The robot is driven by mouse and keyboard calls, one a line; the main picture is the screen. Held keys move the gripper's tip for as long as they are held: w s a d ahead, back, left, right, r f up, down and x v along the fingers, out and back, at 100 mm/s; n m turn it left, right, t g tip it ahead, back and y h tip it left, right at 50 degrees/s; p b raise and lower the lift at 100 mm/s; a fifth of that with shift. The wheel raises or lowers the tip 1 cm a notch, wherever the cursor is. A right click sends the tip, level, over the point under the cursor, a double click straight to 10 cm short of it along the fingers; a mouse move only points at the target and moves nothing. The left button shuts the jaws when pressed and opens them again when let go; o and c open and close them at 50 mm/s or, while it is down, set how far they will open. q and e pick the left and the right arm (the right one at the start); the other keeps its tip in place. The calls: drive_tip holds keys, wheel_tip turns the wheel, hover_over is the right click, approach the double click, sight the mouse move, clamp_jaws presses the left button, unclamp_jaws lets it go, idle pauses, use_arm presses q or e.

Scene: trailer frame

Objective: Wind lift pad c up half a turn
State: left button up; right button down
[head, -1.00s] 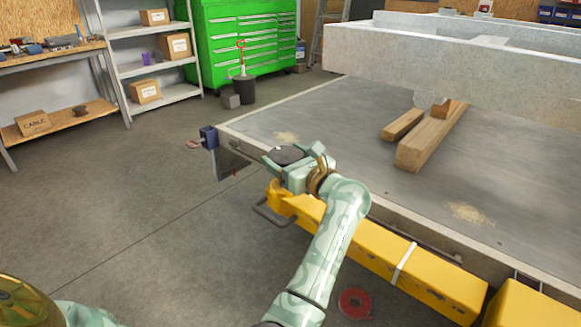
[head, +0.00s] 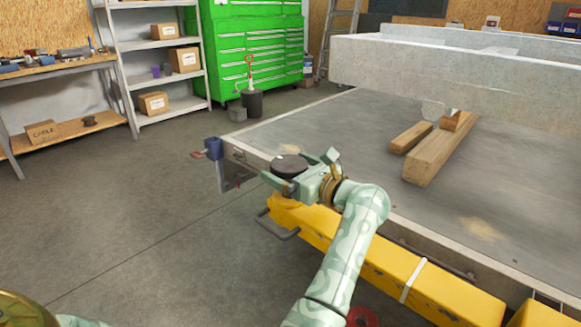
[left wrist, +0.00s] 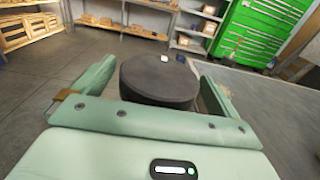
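Lift pad c seems to be the dark round pad (head: 289,166) at the near left corner of the trailer frame, above the end of a yellow beam (head: 365,262). My left gripper (head: 298,168) has one finger on each side of the pad. In the left wrist view the pad (left wrist: 158,82) sits between the two spread fingers (left wrist: 160,80), with a narrow gap at the right finger. A small white mark shows on the pad's top. What lies under the pad is hidden by my gripper. My right gripper is not in view.
The grey trailer deck (head: 345,130) lies right of the pad, with timber blocks (head: 440,152) under a pale slab (head: 450,70). A blue clamp-like part (head: 212,149) sits at the deck's far left corner. A dark bent handle (head: 278,226) sticks out near the gripper. The floor to the left is clear.

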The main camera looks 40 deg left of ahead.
use_arm(q)
drive_tip(key=shift+r, duration=0.15)
drive_tip(key=shift+d, duration=0.2)
drive_tip(key=d+p, duration=0.1)
drive_tip(key=d, duration=0.3)
drive_tip(key=s+d, duration=0.1)
drive_tip(key=d, duration=0.4)
drive_tip(key=d+p, duration=0.1)
drive_tip(key=d, duration=0.4)
drive_tip(key=shift+s+d+p, duration=0.2)
drive_tip(key=shift+d+p, duration=0.05)
drive_tip(key=shift+p, duration=0.05)
drive_tip(key=shift+s+d, duration=0.1)
drive_tip(key=shift+d, duration=0.55)
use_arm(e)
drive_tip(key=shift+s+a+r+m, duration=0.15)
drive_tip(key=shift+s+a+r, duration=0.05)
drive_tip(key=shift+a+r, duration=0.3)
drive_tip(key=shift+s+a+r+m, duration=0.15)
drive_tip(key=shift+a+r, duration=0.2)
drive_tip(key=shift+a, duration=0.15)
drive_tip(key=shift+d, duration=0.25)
